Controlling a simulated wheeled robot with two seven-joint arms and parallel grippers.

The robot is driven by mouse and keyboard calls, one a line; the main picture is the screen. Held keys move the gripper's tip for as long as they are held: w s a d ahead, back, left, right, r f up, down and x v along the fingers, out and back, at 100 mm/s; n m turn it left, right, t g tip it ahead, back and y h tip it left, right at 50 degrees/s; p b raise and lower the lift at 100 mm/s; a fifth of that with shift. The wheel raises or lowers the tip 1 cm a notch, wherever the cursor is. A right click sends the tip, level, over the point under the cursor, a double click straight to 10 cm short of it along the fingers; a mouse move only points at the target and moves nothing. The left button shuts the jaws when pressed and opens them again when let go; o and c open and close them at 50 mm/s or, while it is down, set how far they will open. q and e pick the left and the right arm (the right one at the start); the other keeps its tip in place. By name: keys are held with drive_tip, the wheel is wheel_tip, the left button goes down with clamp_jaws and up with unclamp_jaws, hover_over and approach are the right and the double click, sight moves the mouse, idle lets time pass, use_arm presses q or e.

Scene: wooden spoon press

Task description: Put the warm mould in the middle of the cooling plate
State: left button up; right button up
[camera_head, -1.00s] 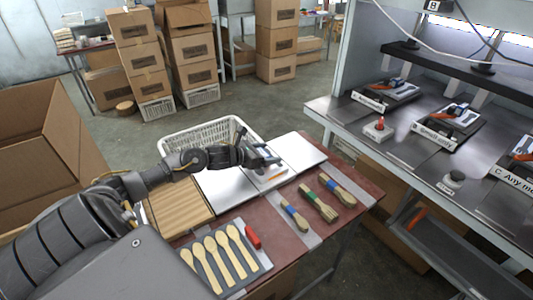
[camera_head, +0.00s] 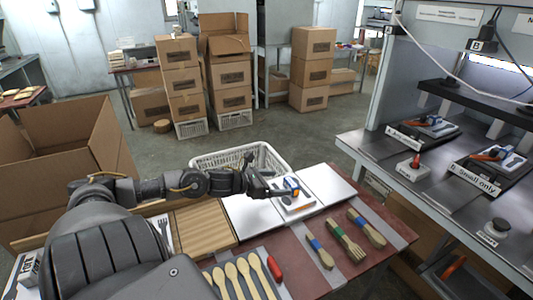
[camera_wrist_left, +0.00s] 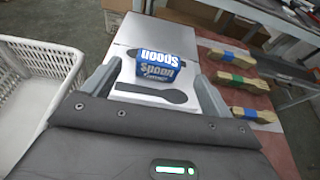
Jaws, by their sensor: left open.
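The mould (camera_head: 294,205) is a pale plate with a blue and orange block on top. It lies flat on the pale metal plates (camera_head: 250,216) on the red-brown table. In the left wrist view the mould's blue lettered block (camera_wrist_left: 157,66) and a dark spoon shape (camera_wrist_left: 150,94) show. Which pale plate is the cooling plate, and whether the mould is at its middle, I cannot tell. My left gripper (camera_head: 274,189) is open just left of the block; its fingers spread either side of the mould in the wrist view. My right gripper is out of view.
A white basket (camera_head: 240,155) stands behind the plates. A striped wooden board (camera_head: 203,232) lies to the left. Banded spoon bundles (camera_head: 345,241) and loose wooden spoons (camera_head: 245,278) lie in front. A press bench (camera_head: 400,165) stands at right. The right-hand pale plate (camera_head: 327,184) is clear.

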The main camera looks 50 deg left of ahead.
use_arm(q)
drive_tip(key=shift+p+v, duration=0.3)
drive_tip(key=shift+v, duration=1.45)
